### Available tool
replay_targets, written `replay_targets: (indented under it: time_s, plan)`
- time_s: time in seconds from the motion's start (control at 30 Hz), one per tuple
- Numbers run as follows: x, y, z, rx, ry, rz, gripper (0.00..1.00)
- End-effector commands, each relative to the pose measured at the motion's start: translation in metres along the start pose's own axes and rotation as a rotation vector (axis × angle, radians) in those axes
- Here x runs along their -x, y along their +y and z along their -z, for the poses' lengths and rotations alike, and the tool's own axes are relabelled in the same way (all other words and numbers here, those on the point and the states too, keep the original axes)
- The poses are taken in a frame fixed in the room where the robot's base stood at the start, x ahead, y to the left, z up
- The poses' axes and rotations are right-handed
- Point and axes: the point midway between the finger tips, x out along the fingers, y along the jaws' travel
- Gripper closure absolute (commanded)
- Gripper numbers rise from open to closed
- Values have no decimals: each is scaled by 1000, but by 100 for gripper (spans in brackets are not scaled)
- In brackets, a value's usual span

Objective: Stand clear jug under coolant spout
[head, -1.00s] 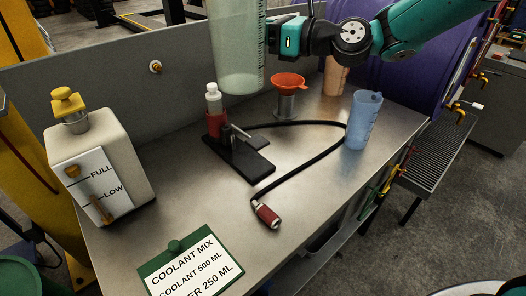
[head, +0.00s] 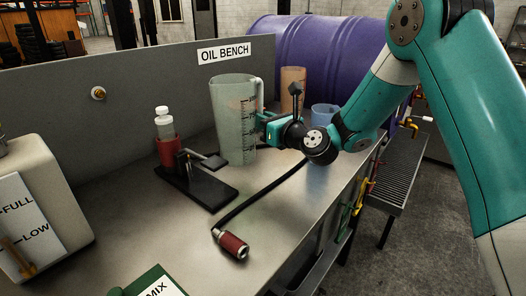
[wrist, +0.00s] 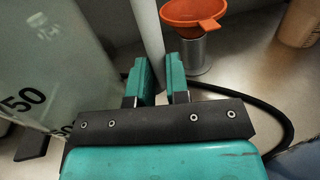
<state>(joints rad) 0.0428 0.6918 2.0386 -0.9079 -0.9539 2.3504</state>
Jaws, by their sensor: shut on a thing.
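The clear jug (head: 232,115), tall with measuring marks, is upright over the bench (head: 290,215), behind the black stand. I cannot tell whether its base touches the bench. My gripper (head: 264,126) is to the right of the jug, shut on its handle (wrist: 150,35). In the wrist view the jug body (wrist: 45,70) fills the left side and the handle passes between the jaws (wrist: 157,82). Taps with yellow and red parts (head: 411,125) show at the right beside the purple drum; I cannot tell which is the coolant spout.
A blue jug (head: 322,117) and an orange one (head: 292,85) stand behind my arm. An orange funnel (wrist: 195,12) sits near my jaws. A hose with a red end (head: 232,244) crosses the bench. A grate (head: 398,165) lies right.

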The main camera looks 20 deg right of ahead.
Motion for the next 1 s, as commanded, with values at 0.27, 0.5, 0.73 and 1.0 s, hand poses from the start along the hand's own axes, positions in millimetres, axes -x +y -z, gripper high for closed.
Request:
replay_targets:
  time_s: [0.27,0.5,0.73,1.0]
  plan:
    - [0,0,34,-1,0,0,100]
    - [0,-1,60,-1,-1,-1,100]
    - [0,-1,59,0,-2,-1,100]
    - [0,-1,62,1,-1,-1,59]
